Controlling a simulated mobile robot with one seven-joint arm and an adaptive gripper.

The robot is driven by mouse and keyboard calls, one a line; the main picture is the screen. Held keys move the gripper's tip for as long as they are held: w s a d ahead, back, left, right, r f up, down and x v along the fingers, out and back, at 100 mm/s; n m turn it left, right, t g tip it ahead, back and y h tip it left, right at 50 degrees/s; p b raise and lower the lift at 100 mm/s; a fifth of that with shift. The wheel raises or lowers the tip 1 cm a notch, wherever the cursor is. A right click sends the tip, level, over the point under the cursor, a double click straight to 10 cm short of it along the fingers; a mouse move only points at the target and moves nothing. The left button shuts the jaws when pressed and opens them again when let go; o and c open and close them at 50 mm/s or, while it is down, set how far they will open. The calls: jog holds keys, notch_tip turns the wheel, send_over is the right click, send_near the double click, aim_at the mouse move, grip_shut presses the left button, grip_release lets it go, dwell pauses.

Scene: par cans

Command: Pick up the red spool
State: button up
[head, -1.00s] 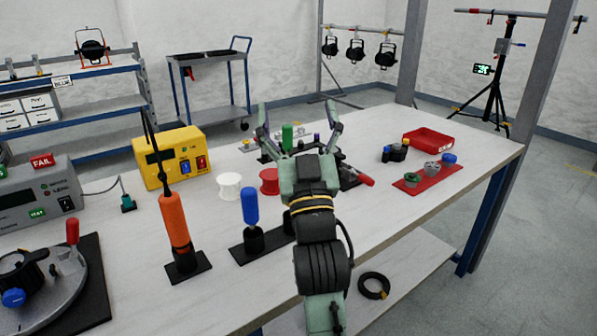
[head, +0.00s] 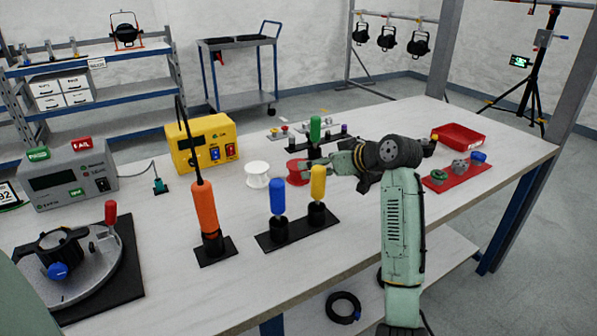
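The red spool (head: 293,176) stands on the white workbench (head: 345,235), just right of a white spool (head: 257,175). My gripper (head: 308,166) comes in from the right, low over the bench, with its fingertips at the red spool and overlapping its right side. The fingers hide part of the spool. I cannot tell whether they touch it, or whether they are open or closed around it.
A blue-handled tool (head: 277,197) and a yellow-handled one (head: 318,183) stand in front of the spools. An orange screwdriver (head: 205,208) stands to the left. A yellow meter (head: 203,143) and a green-handled tool (head: 315,129) are behind. A red tray (head: 457,136) lies at the right.

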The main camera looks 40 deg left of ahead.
aim_at(298, 172)
jog(key=p+x, duration=0.2)
jog(key=x, duration=0.7)
jog(key=shift+w+f+p, duration=0.15)
jog(key=shift+w+p, duration=0.05)
jog(key=shift+p, duration=0.1)
jog(key=shift+c, duration=0.2)
jog(key=c, duration=1.3)
